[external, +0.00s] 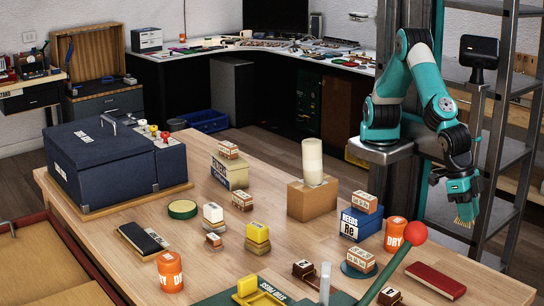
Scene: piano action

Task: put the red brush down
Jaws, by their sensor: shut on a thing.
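My gripper (462,200) hangs at the right, past the far right edge of the wooden table, pointing down. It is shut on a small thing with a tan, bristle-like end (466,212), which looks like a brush. Its handle is mostly hidden by the jaws, and I cannot make out any red on it. The held brush appears in the air, apart from the table top.
The table (330,245) carries an orange tub (395,235), a blue box (362,222), a red flat block (437,279) and a green rod with a red ball (413,233). Metal shelving (500,150) stands behind my arm. Bare wood shows near the red block.

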